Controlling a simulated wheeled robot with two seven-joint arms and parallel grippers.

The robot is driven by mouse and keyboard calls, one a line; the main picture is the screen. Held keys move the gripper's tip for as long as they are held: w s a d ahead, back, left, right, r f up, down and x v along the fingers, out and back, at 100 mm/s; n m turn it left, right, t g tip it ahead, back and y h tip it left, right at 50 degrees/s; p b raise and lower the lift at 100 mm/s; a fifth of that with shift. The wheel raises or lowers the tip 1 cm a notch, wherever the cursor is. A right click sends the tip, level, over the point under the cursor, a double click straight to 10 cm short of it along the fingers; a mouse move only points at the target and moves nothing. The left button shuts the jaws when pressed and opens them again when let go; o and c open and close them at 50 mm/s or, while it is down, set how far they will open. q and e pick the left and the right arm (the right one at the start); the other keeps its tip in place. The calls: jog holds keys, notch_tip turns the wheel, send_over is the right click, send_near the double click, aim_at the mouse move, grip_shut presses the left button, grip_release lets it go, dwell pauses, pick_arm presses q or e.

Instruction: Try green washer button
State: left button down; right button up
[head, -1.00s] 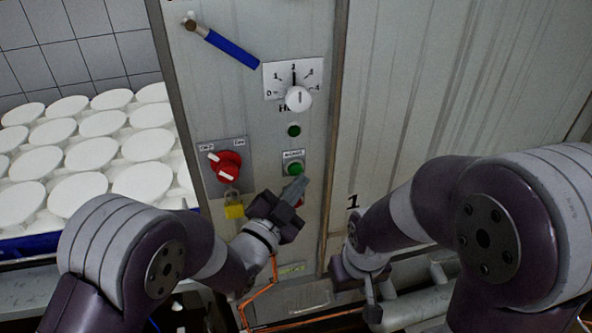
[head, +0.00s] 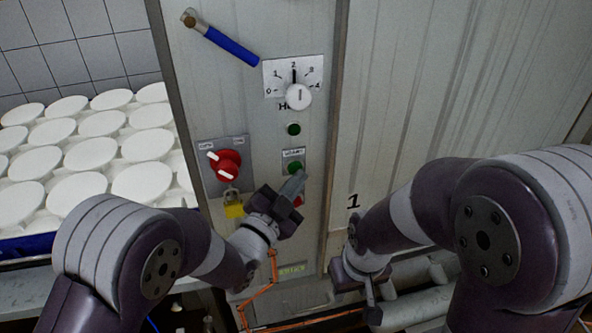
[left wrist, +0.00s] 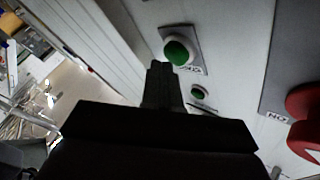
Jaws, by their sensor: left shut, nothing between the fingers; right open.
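The green button (head: 294,168) sits under a small white label on the grey panel (head: 240,110) in the head view. In the left wrist view a green button (left wrist: 176,52) in a pale collar shows just beyond my fingertips. My left gripper (head: 298,178) is shut and empty, its tips just below the green button in the head view; I cannot tell whether they touch it. The left gripper also shows dark in the left wrist view (left wrist: 160,70). My right gripper (head: 370,300) is open, low in front of the panel at the right, away from the button.
A red rotary switch (head: 226,162) with a yellow padlock (head: 233,208) is left of the button. A red button (head: 299,201) is partly hidden below it. A white dial (head: 298,96) and a blue-handled lever (head: 232,46) are above. White moulds (head: 90,153) stand at left.

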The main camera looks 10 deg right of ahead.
pick_arm(q)
jog(key=shift+w, duration=0.45)
dwell(0.6)
jog(key=shift+s+b, duration=0.1)
jog(key=shift+b, duration=0.2)
jog(key=shift+s, duration=0.8)
jog(key=shift+s+d+b, duration=0.1)
jog(key=shift+s+b, duration=0.45)
jog(key=shift+s, duration=1.95)
